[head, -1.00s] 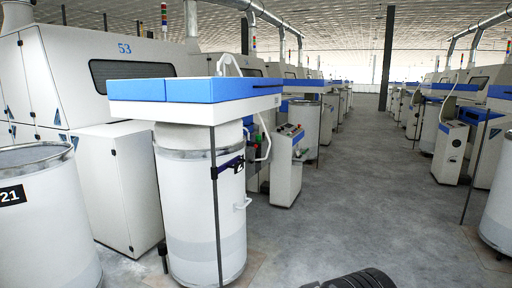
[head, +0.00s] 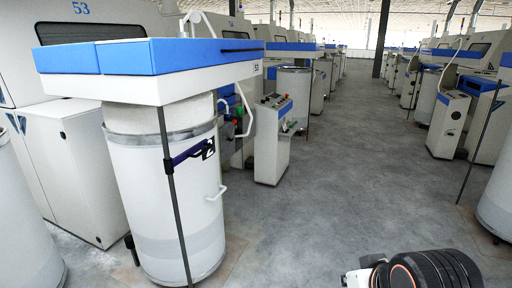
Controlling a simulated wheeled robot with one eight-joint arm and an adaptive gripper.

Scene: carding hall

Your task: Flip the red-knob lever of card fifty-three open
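Card fifty-three (head: 20,60) stands at the left in the head view, with a blue "53" on its upper panel. Its blue-and-white coiler top (head: 150,55) juts out over a tall white can (head: 165,190). A small red spot (head: 238,122) shows behind the can, beside green parts and a white bent handle (head: 245,110). It is too small to tell whether it is the lever's red knob, or how the lever stands. Part of my arm shows at the bottom right. My gripper is not in view.
A control box (head: 270,140) with buttons on its sloped top stands right of the can. A thin dark post (head: 175,210) with a purple bracket stands before the can. The grey floor aisle (head: 340,150) is clear. More machines line the right side.

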